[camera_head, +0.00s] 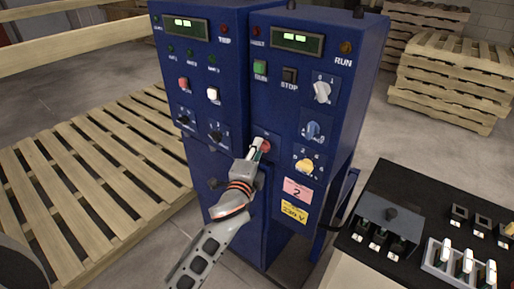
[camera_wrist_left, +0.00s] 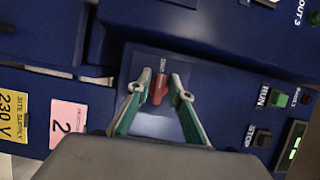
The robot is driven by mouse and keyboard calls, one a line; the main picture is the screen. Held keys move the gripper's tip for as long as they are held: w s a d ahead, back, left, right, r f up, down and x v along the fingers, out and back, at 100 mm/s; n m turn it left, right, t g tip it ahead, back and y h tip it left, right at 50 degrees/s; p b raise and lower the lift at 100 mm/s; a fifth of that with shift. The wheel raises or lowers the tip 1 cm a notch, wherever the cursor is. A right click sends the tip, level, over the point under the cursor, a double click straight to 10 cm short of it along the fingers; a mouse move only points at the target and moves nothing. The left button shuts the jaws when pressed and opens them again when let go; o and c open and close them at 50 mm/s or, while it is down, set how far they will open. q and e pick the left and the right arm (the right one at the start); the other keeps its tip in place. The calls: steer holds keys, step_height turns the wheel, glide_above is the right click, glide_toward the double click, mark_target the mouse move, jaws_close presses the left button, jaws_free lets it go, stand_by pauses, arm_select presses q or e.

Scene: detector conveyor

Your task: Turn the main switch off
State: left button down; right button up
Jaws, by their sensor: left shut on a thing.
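The main switch is a red rotary handle (camera_wrist_left: 159,88) on a dark blue plate, low on the front of the right blue cabinet (camera_head: 345,110). In the head view, only a bit of its red (camera_head: 265,146) shows past my fingers. My left gripper (camera_head: 257,151) reaches it from below. In the left wrist view, the fingers (camera_wrist_left: 161,88) stand on both sides of the red handle, shut on it. The lettering by the switch is too small to read. My right gripper is not in view.
A wooden pallet (camera_head: 95,175) lies left. A black-topped table (camera_head: 440,205) with switches stands right.

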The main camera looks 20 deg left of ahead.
arm_select(q)
steer(key=c, duration=2.1)
jaws_free()
steer(key=s, duration=1.2)
steer(key=shift+d, duration=0.35)
